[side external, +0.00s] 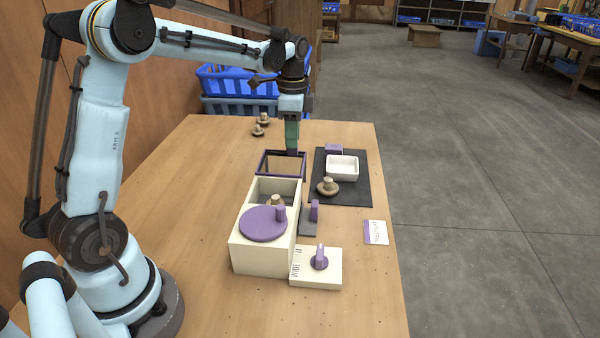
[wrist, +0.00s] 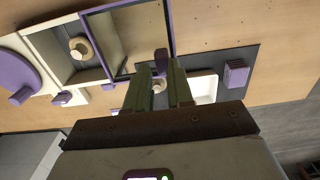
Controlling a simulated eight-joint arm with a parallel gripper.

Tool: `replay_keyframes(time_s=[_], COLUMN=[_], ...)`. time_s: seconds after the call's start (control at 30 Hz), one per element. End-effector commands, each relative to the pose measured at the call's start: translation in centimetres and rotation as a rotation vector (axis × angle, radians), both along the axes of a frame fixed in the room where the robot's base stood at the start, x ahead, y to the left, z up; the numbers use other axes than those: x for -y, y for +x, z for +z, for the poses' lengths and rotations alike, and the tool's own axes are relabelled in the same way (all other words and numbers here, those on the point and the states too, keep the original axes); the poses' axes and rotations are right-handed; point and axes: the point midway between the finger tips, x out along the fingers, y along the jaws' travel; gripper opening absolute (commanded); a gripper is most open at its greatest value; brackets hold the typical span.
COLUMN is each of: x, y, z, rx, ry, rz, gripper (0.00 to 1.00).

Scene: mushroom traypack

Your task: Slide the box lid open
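The cream box (side external: 262,260) stands on the table, its rear compartment uncovered with a brown mushroom (side external: 276,203) inside. The lid is a purple frame with a see-through panel (side external: 259,162). It sticks out beyond the box's far end, and shows in the wrist view (wrist: 171,20). A purple upright handle (wrist: 161,60) is at the lid's far edge. My gripper (side external: 292,150) points down at this handle. In the wrist view my fingers (wrist: 161,68) stand on either side of the handle and appear shut on it; the contact faces are partly hidden.
A purple disc with a peg (side external: 262,224) tops the box's near part. To the right are a dark mat (side external: 355,193) with a white tray (side external: 342,175) and a mushroom (side external: 327,187), and a cream block with a purple knob (side external: 320,258). Two mushrooms (side external: 264,118) lie farther back.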

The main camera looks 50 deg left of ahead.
Motion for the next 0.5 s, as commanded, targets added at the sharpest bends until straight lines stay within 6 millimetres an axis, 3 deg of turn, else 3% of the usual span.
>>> replay_keyframes(time_s=[0.03, 0.3, 0.5], x=[1.1, 1.1, 1.2], y=[-0.7, -0.7, -0.7], z=[-4.2, -3.1, -1.7], rx=[0.021, 0.021, 0.021], ry=[-0.015, -0.016, -0.016], rz=[-0.007, -0.009, -0.012], gripper=[0.34, 0.41, 0.41])
